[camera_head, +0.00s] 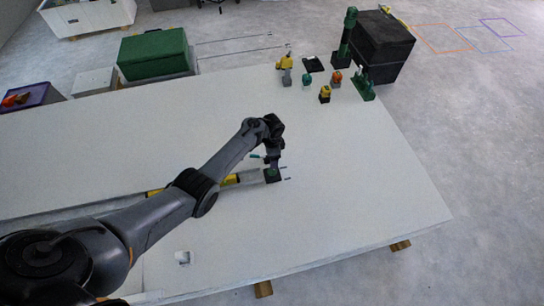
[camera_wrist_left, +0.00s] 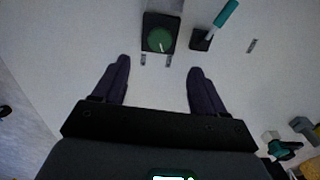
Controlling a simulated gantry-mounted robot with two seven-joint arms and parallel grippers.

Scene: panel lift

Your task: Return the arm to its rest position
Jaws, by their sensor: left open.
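My left arm comes in from the left over the white panel. In the wrist view my left gripper (camera_wrist_left: 160,66) is open, with nothing between its dark fingers. A black block with a green disc (camera_wrist_left: 160,37) lies on the panel just beyond the fingertips; in the head view it shows (camera_head: 272,175) below the wrist. A teal-handled tool (camera_wrist_left: 217,25) on a dark base stands beside the block. In the head view the gripper's fingers are too small and dark to make out. My right gripper is not in view.
The large white panel (camera_head: 350,200) is mostly clear at the right. Several small coloured tools, including a yellow one (camera_head: 286,68), stand at its far edge. A black box (camera_head: 383,48) stands behind. A green-topped bin (camera_head: 153,52) is at the back left. A small white piece (camera_head: 182,257) lies near the front.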

